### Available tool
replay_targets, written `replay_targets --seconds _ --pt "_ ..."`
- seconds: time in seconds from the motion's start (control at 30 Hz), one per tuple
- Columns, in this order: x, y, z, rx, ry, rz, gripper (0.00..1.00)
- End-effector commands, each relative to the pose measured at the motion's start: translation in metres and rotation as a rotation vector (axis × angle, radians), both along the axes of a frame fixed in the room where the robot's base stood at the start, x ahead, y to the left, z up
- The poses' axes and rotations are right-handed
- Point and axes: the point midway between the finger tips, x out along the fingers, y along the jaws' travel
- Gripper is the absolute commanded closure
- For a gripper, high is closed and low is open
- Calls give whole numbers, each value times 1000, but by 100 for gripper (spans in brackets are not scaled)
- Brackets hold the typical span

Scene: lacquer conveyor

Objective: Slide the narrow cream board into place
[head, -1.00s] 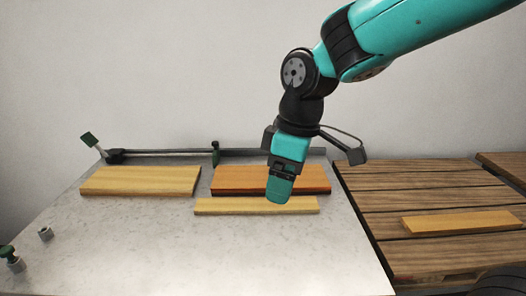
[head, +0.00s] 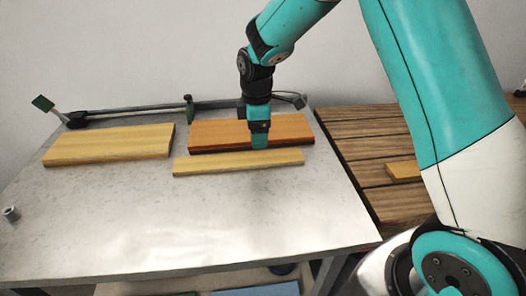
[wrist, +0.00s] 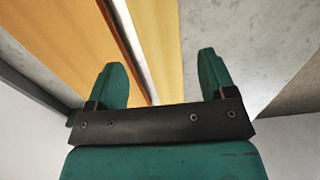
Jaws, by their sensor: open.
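The narrow cream board (head: 230,164) lies on the grey table, in front of and roughly parallel to an orange board (head: 215,130). A thin strip of table shows between them in the wrist view. My gripper (head: 260,143) points down at the front edge of the orange board and hides part of it. In the wrist view my gripper (wrist: 162,75) is open and empty. The narrow board (wrist: 158,40) runs between its fingers in that picture, with the orange board (wrist: 55,45) to the left. Whether either finger touches a board I cannot tell.
A wide cream board (head: 105,146) lies to the left. A bar with a green-handled clamp (head: 189,108) runs along the table's back edge. The table front (head: 180,220) is clear. A slatted wooden platform (head: 350,145) with another board (head: 403,171) stands at right.

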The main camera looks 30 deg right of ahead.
Motion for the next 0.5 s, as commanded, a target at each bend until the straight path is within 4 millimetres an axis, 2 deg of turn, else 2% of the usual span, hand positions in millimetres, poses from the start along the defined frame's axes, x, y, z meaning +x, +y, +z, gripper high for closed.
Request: replay_targets --seconds 0.2,0.4,0.5 --pt "-1 -3 -45 0 3 -4 23" --pt "0 -3 -72 1 2 -6 23" --pt "0 -3 -79 0 0 -6 23"
